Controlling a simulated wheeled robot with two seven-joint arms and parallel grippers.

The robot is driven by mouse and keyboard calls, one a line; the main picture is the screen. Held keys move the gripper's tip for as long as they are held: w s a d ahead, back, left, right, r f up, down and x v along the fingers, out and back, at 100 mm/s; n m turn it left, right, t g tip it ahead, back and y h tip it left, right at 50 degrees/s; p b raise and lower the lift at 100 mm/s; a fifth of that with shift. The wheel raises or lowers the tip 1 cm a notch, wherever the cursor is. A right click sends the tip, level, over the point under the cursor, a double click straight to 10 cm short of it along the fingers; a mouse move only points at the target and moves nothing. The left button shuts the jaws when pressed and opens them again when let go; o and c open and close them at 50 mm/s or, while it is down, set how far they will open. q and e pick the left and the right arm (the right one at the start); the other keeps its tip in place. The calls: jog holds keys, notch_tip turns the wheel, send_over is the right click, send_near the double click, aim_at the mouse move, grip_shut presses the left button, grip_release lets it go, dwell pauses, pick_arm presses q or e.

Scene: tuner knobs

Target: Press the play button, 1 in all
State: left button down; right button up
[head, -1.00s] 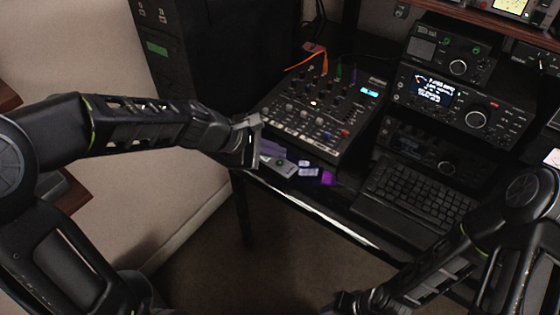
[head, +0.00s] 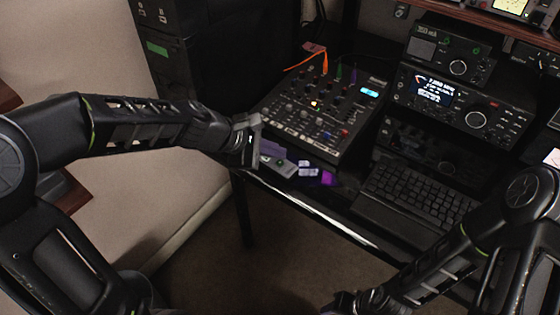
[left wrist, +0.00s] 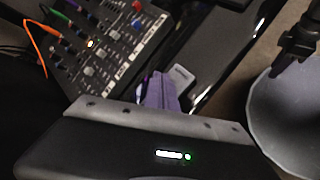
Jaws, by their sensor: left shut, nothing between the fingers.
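My left gripper (head: 274,150) is shut and empty over the table's front left corner. Its purplish fingers (left wrist: 157,92) also show in the left wrist view. A small light-grey device (head: 284,168) with a green mark (head: 280,161) lies right by the fingertips in the head view. The fingers partly cover it, and I cannot tell whether they touch it. A pale piece (left wrist: 182,76) shows just past the fingers in the left wrist view. No play symbol is legible. My right arm runs down to the bottom edge, with its fingers out of frame.
A mixer (head: 300,132) with many knobs and cables stands behind the small device. White and purple small items (head: 308,169) lie to its right. A keyboard (head: 420,190) and radio units (head: 465,105) fill the right side. Floor is open before the table edge (head: 320,212).

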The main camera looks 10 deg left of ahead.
pick_arm(q)
jog(key=shift+f+b, duration=0.4)
jog(key=shift+f, duration=0.05)
jog(key=shift+f, duration=0.3)
dwell(0.6)
jog(key=shift+r, duration=0.1)
jog(key=shift+r+p, duration=0.5)
jog(key=shift+r, duration=0.2)
jog(key=shift+r, duration=0.1)
notch_tip(320, 180, up, 5)
jog(key=p, duration=0.4)
jog(key=shift+p, duration=0.4)
dwell(0.6)
